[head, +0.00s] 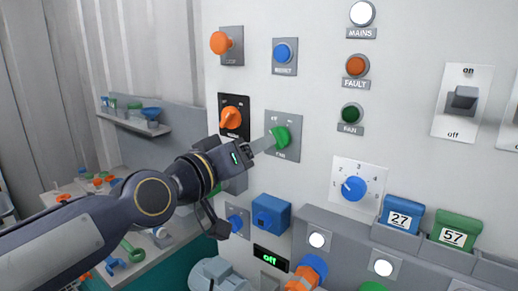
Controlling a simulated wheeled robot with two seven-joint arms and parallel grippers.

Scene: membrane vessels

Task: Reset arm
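My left arm comes in from the left, and its gripper (243,186) is in front of the panel with its fingers spread apart. The upper fingertip is at or just in front of the green fan knob (281,138); I cannot tell whether they touch. The lower finger hangs near a blue knob low on the panel (236,222). I see nothing held between the fingers. My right gripper is not in view.
The white panel (300,95) carries an orange knob (231,118), a blue dial (354,188), lamps and a toggle switch (464,99). A ledge holds blue (404,215) and green (456,231) numbered boxes. A cluttered bench and shelf (140,124) are at left.

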